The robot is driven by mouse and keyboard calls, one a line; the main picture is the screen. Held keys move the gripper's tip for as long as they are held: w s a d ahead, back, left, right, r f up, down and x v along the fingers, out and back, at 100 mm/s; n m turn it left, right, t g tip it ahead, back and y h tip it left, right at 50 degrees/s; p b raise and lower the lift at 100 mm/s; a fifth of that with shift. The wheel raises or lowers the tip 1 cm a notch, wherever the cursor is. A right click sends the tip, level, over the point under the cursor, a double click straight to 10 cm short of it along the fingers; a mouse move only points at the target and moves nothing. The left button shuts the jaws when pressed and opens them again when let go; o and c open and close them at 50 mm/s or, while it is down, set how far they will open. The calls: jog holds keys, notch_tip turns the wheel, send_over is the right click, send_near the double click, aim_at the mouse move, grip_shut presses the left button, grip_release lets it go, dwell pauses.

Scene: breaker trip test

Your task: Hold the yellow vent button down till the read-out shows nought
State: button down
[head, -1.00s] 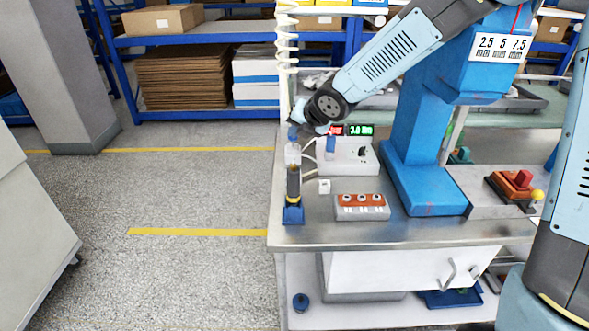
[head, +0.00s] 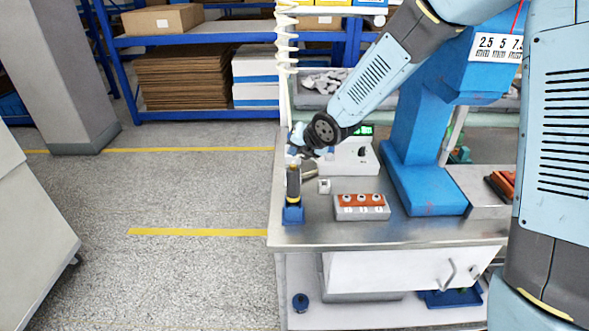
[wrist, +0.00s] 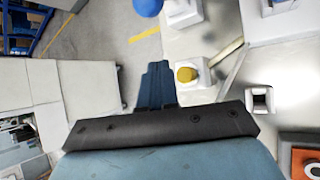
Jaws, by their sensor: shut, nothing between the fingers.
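The yellow vent button (wrist: 187,75) is a round cap on a small white block in the wrist view. In the head view it is hidden behind my arm and gripper. My gripper (wrist: 157,66) is shut and empty; its fingertips appear just left of the button in the wrist view, with no visible contact. In the head view my gripper (head: 303,151) is low over the left side of the bench. The green-lit read-out (head: 366,130) on the white unit (head: 362,160) is partly covered by my arm, and its figure cannot be read.
A black cylinder with a yellow ring (head: 293,182) stands in a blue holder close below my gripper. An orange-topped block with several round knobs (head: 361,200) and a small white socket (head: 324,186) are nearby. A blue press (head: 415,150) stands to the right.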

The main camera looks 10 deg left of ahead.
jog(key=shift+f, duration=1.35)
jog(key=shift+f, duration=0.1)
dwell(1.0)
jog(key=shift+s+f, duration=0.1)
jog(key=shift+f, duration=0.15)
jog(key=shift+f, duration=0.5)
dwell(2.0)
jog(key=shift+r, duration=0.2)
dwell(0.8)
jog(key=shift+r, duration=0.75)
jog(key=shift+r, duration=2.5)
